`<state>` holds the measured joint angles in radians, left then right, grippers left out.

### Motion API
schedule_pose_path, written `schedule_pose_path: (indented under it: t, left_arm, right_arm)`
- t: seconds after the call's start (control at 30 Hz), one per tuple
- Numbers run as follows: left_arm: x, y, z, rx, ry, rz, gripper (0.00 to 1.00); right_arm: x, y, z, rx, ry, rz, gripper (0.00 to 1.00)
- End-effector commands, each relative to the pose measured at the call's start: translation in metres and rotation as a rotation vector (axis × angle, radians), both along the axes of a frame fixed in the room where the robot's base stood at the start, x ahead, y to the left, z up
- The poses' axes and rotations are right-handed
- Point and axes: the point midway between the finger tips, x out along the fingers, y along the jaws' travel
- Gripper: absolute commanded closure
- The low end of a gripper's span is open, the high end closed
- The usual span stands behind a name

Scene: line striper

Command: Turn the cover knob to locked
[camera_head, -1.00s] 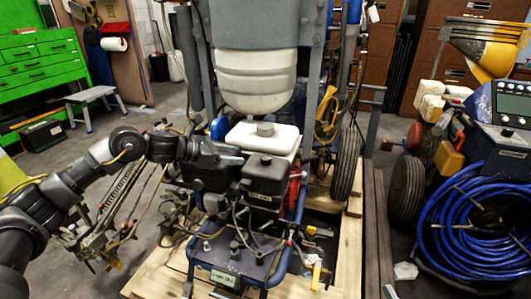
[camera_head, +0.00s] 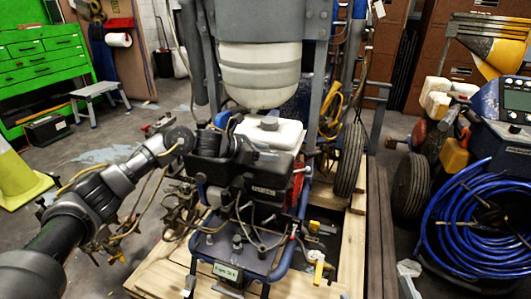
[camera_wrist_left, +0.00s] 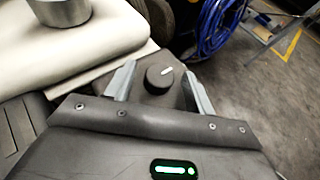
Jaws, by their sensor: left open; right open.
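The cover knob (camera_wrist_left: 159,78) is a round black knob with a short white mark, seen in the left wrist view. The mark points to the upper right of that picture. My left gripper (camera_wrist_left: 158,70) is open, with one grey finger on each side of the knob and a visible gap to each. In the head view my left gripper (camera_head: 238,146) is above the black engine cover (camera_head: 262,182), beside the white tank. I cannot make out the knob there. My right gripper is not in view.
The white tank (camera_head: 272,132) with its grey cap stands right behind the cover. A large white container (camera_head: 258,75) hangs above. A black wheel (camera_head: 349,160) and a coil of blue hose (camera_head: 470,222) are to the right.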

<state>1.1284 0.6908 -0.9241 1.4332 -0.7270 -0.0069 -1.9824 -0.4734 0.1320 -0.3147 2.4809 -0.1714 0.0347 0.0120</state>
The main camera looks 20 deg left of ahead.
Motion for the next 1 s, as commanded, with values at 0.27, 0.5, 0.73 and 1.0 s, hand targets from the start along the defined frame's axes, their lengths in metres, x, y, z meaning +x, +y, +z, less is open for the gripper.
schedule_pose_path:
  t: [0.27,0.5,0.73,1.0]
  left_arm:
    - [0.0006,-0.0007,-0.0001,0.000,0.000,0.000,0.49]
    - [0.0005,-0.0005,-0.0001,0.000,0.000,0.000,0.80]
    - [0.0001,-0.0007,0.0000,-0.001,0.001,0.005,0.91]
    - [-0.0015,-0.0021,0.0002,0.000,-0.001,0.093,0.91]
  right_arm:
    - [0.0001,-0.0003,0.0004,0.002,-0.002,-0.001,0.06]
    - [0.0001,-0.0003,0.0003,0.001,-0.002,-0.001,0.06]
    - [0.0003,-0.0001,0.0001,0.000,0.000,0.000,0.06]
    - [0.0009,0.0015,-0.0012,-0.010,0.015,0.003,0.06]
